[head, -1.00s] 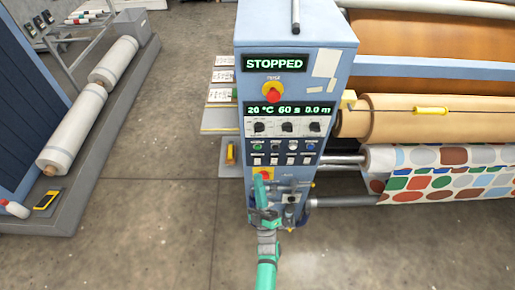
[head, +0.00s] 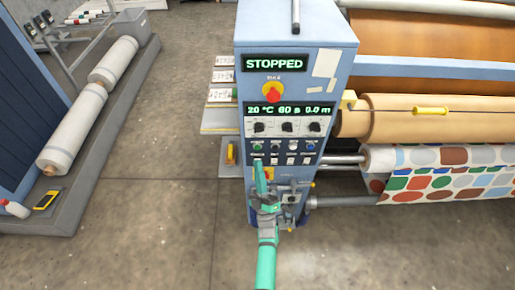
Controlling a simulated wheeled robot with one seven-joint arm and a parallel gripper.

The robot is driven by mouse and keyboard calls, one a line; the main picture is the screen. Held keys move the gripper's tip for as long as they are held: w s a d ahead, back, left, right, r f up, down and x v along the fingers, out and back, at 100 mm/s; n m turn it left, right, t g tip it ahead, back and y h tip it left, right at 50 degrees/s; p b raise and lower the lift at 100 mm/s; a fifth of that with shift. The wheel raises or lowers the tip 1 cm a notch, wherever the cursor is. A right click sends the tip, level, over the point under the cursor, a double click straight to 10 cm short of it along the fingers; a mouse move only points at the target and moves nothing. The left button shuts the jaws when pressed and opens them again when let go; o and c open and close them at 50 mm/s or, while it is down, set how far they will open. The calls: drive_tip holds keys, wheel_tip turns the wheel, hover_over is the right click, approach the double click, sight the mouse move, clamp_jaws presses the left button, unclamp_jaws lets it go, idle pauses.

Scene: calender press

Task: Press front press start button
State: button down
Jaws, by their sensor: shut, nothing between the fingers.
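The blue press control cabinet (head: 300,35) stands upright in the middle, and its display reads STOPPED. A row of buttons crosses its panel: a green button (head: 257,147) at the left, a dark one, a white one and a blue button (head: 309,147). I cannot read their labels, so I cannot tell which is the front press start button. My green arm reaches up from the bottom, over the lower cabinet front. My grey gripper (head: 294,190) seems to be shut in front of the lower panel, below the button row. Its fingertips are hard to make out. Contact cannot be judged.
A red emergency stop (head: 273,92) sits above the dials. Another yellow-backed one (head: 266,174) is partly behind my arm. A brown roll (head: 385,117) and dotted fabric (head: 440,175) lie to the right. White rolls (head: 72,132) lie far left. The floor between is clear.

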sight(258, 147)
drive_tip(key=shift+w, duration=1.85)
drive_tip(key=shift+w, duration=0.15)
idle(0.6)
drive_tip(key=shift+w, duration=0.25)
